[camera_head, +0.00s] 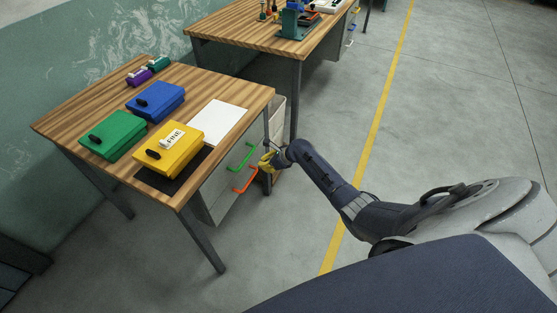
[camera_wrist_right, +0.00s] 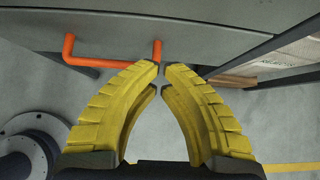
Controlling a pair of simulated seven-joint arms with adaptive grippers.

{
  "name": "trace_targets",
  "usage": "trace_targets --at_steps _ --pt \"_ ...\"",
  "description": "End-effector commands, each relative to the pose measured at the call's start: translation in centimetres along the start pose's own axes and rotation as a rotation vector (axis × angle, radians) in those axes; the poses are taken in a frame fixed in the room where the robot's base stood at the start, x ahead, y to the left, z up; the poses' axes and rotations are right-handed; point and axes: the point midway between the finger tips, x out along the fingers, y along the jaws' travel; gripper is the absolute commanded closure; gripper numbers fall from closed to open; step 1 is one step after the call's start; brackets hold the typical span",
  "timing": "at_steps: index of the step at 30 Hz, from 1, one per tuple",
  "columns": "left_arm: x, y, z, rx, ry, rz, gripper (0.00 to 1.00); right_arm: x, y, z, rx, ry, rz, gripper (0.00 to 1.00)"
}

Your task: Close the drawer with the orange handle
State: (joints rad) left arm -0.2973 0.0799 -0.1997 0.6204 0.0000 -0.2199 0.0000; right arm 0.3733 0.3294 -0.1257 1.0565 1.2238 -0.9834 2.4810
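The orange handle (camera_head: 245,181) is on the lower front of a grey drawer cabinet (camera_head: 217,198) under the wooden table, below a green handle (camera_head: 243,157). I cannot tell how far its drawer stands out. My right gripper (camera_head: 266,163) is at the cabinet's front, just right of the handles. In the right wrist view the yellow fingers of my right gripper (camera_wrist_right: 162,66) have their tips almost together, with nothing between them. The orange handle (camera_wrist_right: 80,61) lies beyond the fingers, its right end close to the left fingertip; contact is unclear. My left gripper is not in view.
The wooden table (camera_head: 75,112) carries green (camera_head: 113,133), blue (camera_head: 156,100) and yellow (camera_head: 170,148) boxes and a white sheet (camera_head: 219,122). A table leg (camera_head: 205,243) stands left of the cabinet. A second workbench (camera_head: 240,30) is behind. The floor to the right is clear.

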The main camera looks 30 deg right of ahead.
Motion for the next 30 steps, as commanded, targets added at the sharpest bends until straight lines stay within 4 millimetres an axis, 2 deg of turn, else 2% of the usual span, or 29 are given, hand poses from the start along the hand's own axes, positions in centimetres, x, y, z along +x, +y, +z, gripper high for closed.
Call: trace_targets --at_steps 9,15,21,26,30 --pt "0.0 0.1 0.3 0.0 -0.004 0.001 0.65 -4.6 0.0 -0.1 -0.001 0.001 0.0 1.0" --pt "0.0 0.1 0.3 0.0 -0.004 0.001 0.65 -6.8 0.0 -0.1 0.0 0.002 0.0 1.0" --pt "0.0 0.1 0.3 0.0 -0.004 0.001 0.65 -8.1 0.1 -0.1 0.001 0.001 0.0 1.0" --pt "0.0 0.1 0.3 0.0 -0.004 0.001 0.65 -8.4 0.1 -0.1 -0.008 0.001 0.001 1.0" --pt "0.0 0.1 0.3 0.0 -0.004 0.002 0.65 -8.5 0.0 0.1 -0.097 -0.006 -0.003 1.0"
